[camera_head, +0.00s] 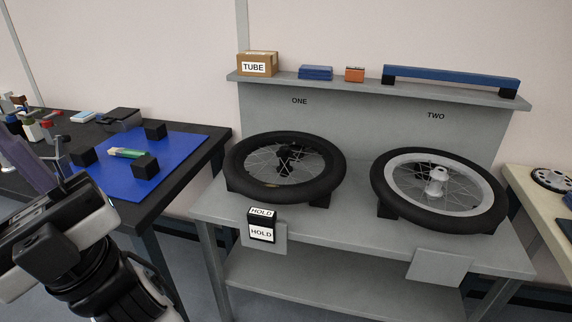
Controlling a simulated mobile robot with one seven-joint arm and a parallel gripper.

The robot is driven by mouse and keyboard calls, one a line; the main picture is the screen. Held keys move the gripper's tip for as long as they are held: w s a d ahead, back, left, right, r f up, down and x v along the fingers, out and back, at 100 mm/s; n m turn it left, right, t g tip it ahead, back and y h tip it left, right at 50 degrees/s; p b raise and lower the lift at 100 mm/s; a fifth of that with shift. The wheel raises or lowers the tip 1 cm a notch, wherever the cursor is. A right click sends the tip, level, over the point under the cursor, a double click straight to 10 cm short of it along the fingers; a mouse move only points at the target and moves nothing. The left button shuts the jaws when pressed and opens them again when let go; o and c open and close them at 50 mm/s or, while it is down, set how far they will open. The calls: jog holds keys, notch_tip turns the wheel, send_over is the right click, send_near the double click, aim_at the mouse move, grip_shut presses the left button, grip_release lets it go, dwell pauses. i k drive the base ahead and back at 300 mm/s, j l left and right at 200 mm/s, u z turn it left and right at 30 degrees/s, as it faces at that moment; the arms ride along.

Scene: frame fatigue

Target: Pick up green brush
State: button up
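The green brush (127,153) lies on the blue mat (180,150) on the dark table at the left. My arm fills the lower left foreground. My gripper (38,160) is at the left edge, to the left of the brush in the picture and apart from it. Its fingers are only partly clear, so I cannot tell how far apart they are.
Bottles and small items (35,128) crowd the dark table's far left. A dark box (122,115) stands behind the mat. A grey workbench (350,225) to the right holds two spoked wheels and a HOLD box (261,232). Bare mat lies right of the blocks.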

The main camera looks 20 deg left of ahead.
aim_at(122, 152)
jog(key=u, duration=1.35)
